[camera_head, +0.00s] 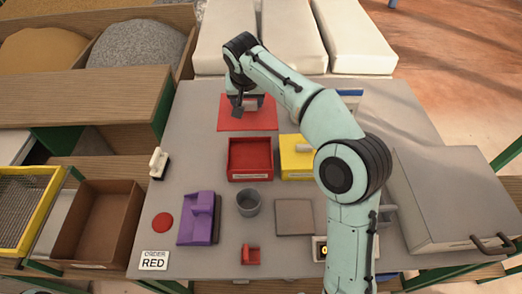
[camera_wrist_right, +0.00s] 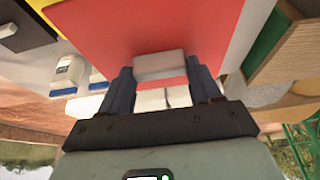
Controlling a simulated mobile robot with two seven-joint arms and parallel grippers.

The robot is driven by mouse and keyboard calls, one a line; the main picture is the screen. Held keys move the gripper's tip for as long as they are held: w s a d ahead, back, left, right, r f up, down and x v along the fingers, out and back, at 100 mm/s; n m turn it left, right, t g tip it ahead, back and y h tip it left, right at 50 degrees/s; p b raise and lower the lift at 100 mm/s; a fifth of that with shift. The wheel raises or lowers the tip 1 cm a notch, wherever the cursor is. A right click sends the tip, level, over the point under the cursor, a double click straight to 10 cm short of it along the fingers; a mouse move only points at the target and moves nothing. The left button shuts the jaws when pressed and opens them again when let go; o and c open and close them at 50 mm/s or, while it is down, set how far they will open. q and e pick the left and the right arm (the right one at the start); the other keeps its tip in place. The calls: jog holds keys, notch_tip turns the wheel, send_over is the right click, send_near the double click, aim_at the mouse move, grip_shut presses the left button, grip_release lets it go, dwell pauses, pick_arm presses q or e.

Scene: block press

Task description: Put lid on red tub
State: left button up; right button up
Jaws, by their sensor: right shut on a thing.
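The red tub (camera_head: 250,172) stands open-topped at the middle of the table, with a pale label on its front. A flat red lid (camera_head: 247,120) shows behind it, and it fills much of the right wrist view (camera_wrist_right: 130,25). My right gripper (camera_head: 246,103) is over the lid. In the right wrist view its fingers (camera_wrist_right: 160,72) are shut on the lid's grey handle (camera_wrist_right: 160,62). I cannot tell how far the lid is above the table. My left gripper is not in view.
A yellow tub (camera_head: 296,172) with a pale handle stands right of the red tub. In front are a grey cup (camera_head: 248,203), purple block (camera_head: 197,218), grey square plate (camera_head: 294,217) and small red piece (camera_head: 251,256). A large grey press (camera_head: 450,195) stands right.

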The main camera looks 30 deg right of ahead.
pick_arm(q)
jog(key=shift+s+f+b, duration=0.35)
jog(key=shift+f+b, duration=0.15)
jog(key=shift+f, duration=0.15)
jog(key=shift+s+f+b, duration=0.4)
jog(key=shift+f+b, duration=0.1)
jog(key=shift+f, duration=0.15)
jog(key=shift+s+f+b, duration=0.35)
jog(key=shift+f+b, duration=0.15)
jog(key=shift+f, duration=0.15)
pick_arm(e)
notch_tip(320, 180, down, 20)
jog(key=shift+r, duration=0.25)
jog(key=shift+f, duration=0.1)
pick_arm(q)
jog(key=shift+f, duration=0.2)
pick_arm(e)
jog(key=o, duration=1.1)
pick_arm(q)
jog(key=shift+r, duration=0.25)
pick_arm(e)
jog(key=v, duration=1.2)
jog(key=shift+w, duration=0.1)
